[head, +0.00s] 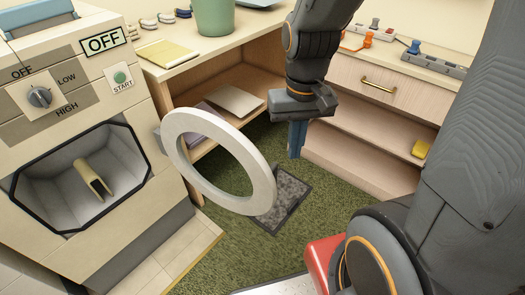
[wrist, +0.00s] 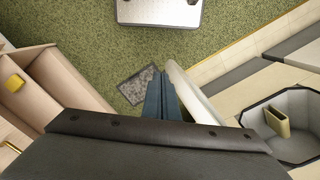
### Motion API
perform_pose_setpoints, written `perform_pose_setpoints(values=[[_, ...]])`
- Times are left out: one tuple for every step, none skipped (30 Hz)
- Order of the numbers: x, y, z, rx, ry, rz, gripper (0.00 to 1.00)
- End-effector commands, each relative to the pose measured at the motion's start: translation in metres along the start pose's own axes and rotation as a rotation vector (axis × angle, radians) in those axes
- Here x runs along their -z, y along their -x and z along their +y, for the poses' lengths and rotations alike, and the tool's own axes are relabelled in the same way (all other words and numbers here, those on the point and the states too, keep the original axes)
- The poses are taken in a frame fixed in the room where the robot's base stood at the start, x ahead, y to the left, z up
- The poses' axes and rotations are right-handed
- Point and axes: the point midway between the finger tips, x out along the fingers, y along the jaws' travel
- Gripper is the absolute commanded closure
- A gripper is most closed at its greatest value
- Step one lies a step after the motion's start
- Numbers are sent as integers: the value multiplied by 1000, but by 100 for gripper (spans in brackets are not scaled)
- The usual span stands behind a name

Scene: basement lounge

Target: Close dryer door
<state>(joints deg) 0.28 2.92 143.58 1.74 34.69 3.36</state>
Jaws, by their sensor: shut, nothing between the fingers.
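The dryer (head: 120,105) stands at the left of the head view, with its octagonal opening uncovered. A tan object (head: 93,178) lies inside the opening and also shows in the wrist view (wrist: 277,122). The dryer door (head: 258,196) is a pale ring, swung wide open and standing out from the dryer's right side. In the wrist view the door (wrist: 188,92) is seen nearly edge-on. My gripper (head: 296,150) points down with its blue fingers shut and empty, on the far side of the door. In the wrist view the fingers (wrist: 160,97) are close to the door; I cannot tell whether they touch.
A wooden shelf unit (head: 235,65) stands beside the dryer, holding a green pot (head: 214,15) and a yellow book (head: 166,53). A drawer cabinet (head: 365,100) is at the right. A grey mat (head: 285,200) lies on the green carpet, which is otherwise mostly clear.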

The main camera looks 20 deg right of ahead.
Motion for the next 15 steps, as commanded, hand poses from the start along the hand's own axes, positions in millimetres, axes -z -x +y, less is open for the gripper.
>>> perform_pose_setpoints(values=[[12, -2, -1, 7, -49, -17, 100], [20, -3, -2, 12, -88, -28, 100], [31, -6, -3, 19, -143, -44, 100], [40, -8, -4, 25, -189, -57, 100], [50, -11, -4, 30, -234, -70, 100], [62, -14, -4, 38, -294, -88, 100], [71, -17, -5, 43, -338, -100, 100], [79, -21, -5, 47, -380, -114, 100], [89, -25, -6, 53, -434, -130, 100], [96, -29, -6, 56, -471, -142, 100], [102, -32, -6, 60, -506, -154, 100], [110, -36, -7, 64, -548, -167, 100], [116, -39, -7, 67, -574, -175, 100], [120, -42, -7, 69, -598, -184, 100], [124, -44, -8, 71, -625, -193, 100]])
